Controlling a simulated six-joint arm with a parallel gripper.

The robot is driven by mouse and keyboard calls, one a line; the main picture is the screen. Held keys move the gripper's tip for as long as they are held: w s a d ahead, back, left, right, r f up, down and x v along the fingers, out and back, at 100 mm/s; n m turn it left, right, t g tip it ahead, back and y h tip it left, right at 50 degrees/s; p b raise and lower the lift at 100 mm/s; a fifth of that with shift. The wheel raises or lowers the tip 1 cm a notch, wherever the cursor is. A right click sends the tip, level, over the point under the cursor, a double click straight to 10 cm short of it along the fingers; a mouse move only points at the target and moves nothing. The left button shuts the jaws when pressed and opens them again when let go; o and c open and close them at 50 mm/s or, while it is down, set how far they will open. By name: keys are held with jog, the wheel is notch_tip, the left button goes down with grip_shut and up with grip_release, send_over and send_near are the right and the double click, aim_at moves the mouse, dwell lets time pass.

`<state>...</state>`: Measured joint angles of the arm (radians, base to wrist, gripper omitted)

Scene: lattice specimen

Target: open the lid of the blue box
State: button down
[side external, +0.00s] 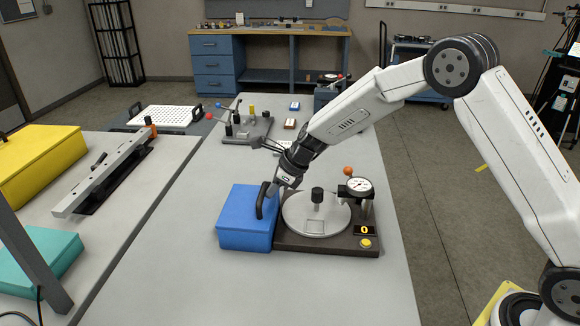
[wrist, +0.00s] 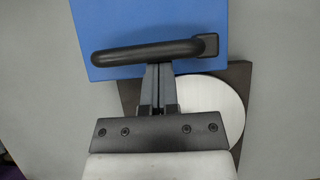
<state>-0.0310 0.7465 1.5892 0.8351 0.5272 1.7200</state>
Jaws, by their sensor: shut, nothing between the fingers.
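The blue box (side external: 247,226) stands on the grey table, and its lid looks closed. A black bar handle (side external: 261,201) is on its right side in the side view. In the wrist view the blue box (wrist: 205,20) fills the top, with the black handle (wrist: 155,53) across it. My gripper (side external: 273,190) is at the handle, coming from the upper right. In the wrist view my gripper (wrist: 156,70) is shut and empty, with its fingertips at or just under the handle's edge. The handle hides the very tips, and I cannot tell whether they touch it.
A dark base (side external: 290,240) with a round silver plate (side external: 316,226), a dial gauge (side external: 359,185) and a yellow button (side external: 365,243) stands right beside the box. A lever fixture (side external: 245,128) is farther back. The table in front of the box is clear.

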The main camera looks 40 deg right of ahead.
jog(key=shift+w+a+r, duration=0.1)
jog(key=shift+r, duration=0.2)
jog(key=shift+w+a+r+g+h, duration=0.25)
jog(key=shift+r+g+h, duration=0.15)
jog(key=shift+r, duration=0.1)
jog(key=shift+w+a+r+g+h, duration=0.15)
jog(key=shift+w+r+g+h, duration=0.05)
jog(key=shift+r+g+h, duration=0.25)
jog(key=shift+w+a+r, duration=0.3)
jog(key=shift+r, duration=0.2)
jog(key=shift+w+a+r, duration=0.25)
jog(key=shift+a+r, duration=0.05)
jog(key=shift+r, duration=0.2)
jog(key=w+a+r, duration=0.3)
jog(key=w+a, duration=0.5)
jog(key=shift+w+a, duration=0.3)
jog(key=shift+w+a+r, duration=0.1)
jog(key=shift+w+a, duration=0.05)
dwell(0.3)
jog(key=shift+r, duration=0.1)
dwell(0.4)
jog(key=v, duration=0.7)
jog(key=shift+r, duration=0.25)
